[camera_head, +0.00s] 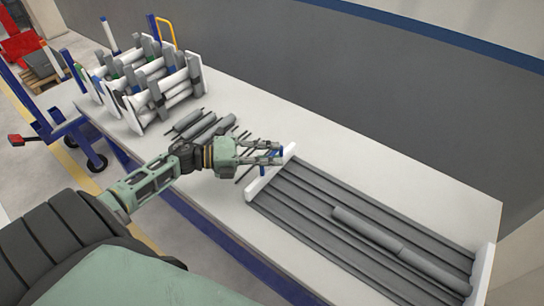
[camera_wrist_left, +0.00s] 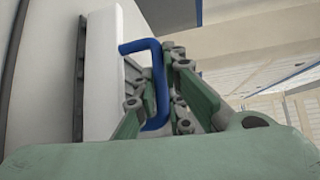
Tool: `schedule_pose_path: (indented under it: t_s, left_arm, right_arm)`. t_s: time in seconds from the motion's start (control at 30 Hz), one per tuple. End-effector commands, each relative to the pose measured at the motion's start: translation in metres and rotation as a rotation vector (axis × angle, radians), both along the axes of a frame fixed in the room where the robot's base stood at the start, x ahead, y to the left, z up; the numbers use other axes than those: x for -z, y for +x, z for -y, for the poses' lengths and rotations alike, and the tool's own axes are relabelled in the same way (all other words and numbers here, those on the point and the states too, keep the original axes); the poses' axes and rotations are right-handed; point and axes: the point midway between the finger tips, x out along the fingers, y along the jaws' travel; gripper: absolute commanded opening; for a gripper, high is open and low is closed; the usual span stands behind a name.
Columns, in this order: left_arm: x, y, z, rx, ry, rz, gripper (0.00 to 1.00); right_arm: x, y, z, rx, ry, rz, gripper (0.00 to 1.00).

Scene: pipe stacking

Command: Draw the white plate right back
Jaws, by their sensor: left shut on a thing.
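The white plate (camera_head: 263,183) stands upright across the left end of the grey ribbed tray (camera_head: 290,200) on the long table. It also shows in the left wrist view (camera_wrist_left: 103,75), at the left, with a blue U-shaped handle (camera_wrist_left: 158,70) on its face. My left gripper (camera_head: 277,153) reaches in from the left. It is shut on the blue handle, which passes between its green and grey fingers (camera_wrist_left: 165,95). In the head view the fingers mostly hide the handle. The plate appears to touch or nearly touch the tray's end. My right gripper is not in view.
Grey pipes (camera_head: 385,235) lie in the tray, whose far end has another white plate (camera_head: 481,277). Loose grey pipes and thin rods (camera_head: 205,126) lie left of my gripper. A pipe rack (camera_head: 150,85) stands beyond them. The table's back right (camera_head: 400,165) is clear.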

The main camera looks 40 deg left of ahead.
Motion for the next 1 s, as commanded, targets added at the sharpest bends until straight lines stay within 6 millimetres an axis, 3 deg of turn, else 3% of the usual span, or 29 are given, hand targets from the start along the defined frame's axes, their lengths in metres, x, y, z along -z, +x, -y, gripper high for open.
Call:
schedule_pose_path:
  t_s: [0.27, 0.63, 1.0]
  left_arm:
    - [0.001, 0.001, -0.003, -0.009, 0.002, -0.003, 0.29]
    - [0.0, -0.003, -0.006, -0.007, 0.002, -0.002, 0.29]
    - [-0.008, -0.051, -0.056, -0.008, 0.004, -0.006, 0.29]
  right_arm:
    - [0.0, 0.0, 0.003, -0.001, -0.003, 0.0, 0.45]
    - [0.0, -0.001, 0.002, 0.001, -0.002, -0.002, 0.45]
    - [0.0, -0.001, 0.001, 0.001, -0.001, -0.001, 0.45]
